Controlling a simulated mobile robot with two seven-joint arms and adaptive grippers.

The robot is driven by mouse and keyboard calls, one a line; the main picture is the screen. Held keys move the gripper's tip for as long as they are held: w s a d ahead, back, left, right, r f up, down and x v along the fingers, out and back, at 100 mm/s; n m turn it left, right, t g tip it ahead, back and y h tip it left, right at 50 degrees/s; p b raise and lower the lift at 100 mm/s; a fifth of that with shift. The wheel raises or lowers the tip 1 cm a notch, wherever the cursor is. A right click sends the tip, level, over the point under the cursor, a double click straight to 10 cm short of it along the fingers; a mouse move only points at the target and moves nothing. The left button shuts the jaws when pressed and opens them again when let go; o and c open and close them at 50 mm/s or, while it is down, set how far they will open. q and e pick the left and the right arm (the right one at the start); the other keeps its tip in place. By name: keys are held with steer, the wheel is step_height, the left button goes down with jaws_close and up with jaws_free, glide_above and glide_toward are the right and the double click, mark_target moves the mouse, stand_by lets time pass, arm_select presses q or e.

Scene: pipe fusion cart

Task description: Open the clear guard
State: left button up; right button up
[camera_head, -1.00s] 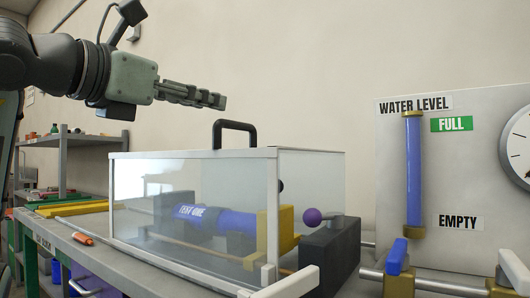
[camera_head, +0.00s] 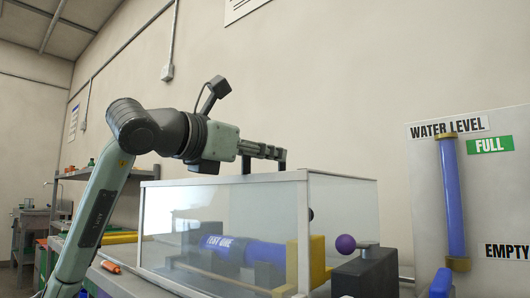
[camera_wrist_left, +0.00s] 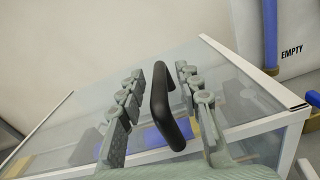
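In the left wrist view the handle (camera_wrist_left: 168,100) stands between the two fingers of my left gripper (camera_wrist_left: 160,76), with a gap visible on each side. In the head view my left gripper (camera_head: 279,153) is level with the handle and hides part of it. It is open and holds nothing. My right gripper is not in view.
A board with a water level tube (camera_head: 452,200) stands at the right. Shelving (camera_head: 110,174) stands behind at the left.

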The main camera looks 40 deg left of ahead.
arm_select(q)
steer(key=shift+w, duration=0.25)
steer(key=shift+c, duration=0.2)
jaws_close()
